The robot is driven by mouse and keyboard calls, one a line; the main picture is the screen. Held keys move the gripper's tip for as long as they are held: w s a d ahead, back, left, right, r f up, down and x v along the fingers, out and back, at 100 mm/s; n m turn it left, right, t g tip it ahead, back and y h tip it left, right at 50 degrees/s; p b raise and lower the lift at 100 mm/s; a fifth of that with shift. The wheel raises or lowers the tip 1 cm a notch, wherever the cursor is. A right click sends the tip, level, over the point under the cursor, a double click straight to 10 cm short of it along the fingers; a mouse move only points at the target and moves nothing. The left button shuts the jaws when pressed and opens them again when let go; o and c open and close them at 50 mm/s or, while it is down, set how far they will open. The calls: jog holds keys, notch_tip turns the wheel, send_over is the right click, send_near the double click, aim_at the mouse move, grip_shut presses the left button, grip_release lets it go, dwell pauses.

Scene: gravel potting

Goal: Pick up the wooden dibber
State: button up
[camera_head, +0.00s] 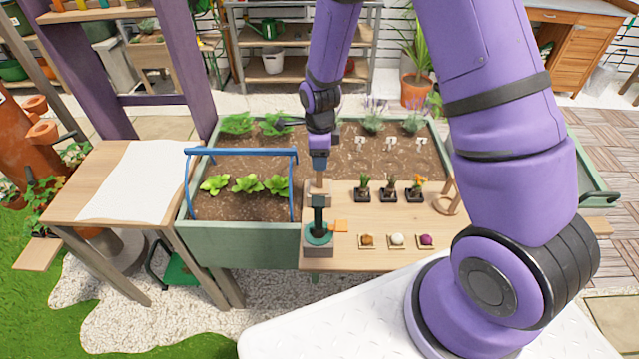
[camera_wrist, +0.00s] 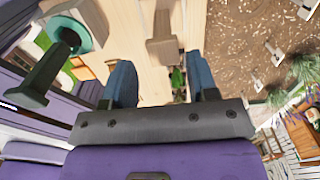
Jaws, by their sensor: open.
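The wooden dibber (camera_head: 318,181) shows in the head view as a light brown piece just below my gripper (camera_head: 319,168), near the left end of the wooden work board. In the wrist view my gripper (camera_wrist: 161,78) is open, with its two blue fingers apart. The wooden dibber (camera_wrist: 162,45) lies beyond the fingertips, roughly in line with the gap between them. I see nothing between the fingers. How far the dibber is from the fingertips, and its lower part, I cannot tell.
A dark green upright tool on a teal disc (camera_head: 318,234) stands close to the dibber; it is also at left in the wrist view (camera_wrist: 42,78). Potted seedlings (camera_head: 388,190), small trays (camera_head: 397,241) and a wooden ring stand (camera_head: 447,198) are to the right. A blue rail (camera_head: 240,152) is left.

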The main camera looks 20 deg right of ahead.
aim_at(319, 173)
jog(key=shift+w+f, duration=0.15)
jog(key=shift+f, duration=1.6)
jog(key=shift+w+f, duration=0.1)
jog(key=shift+f, duration=1.65)
jog(key=c, duration=0.8)
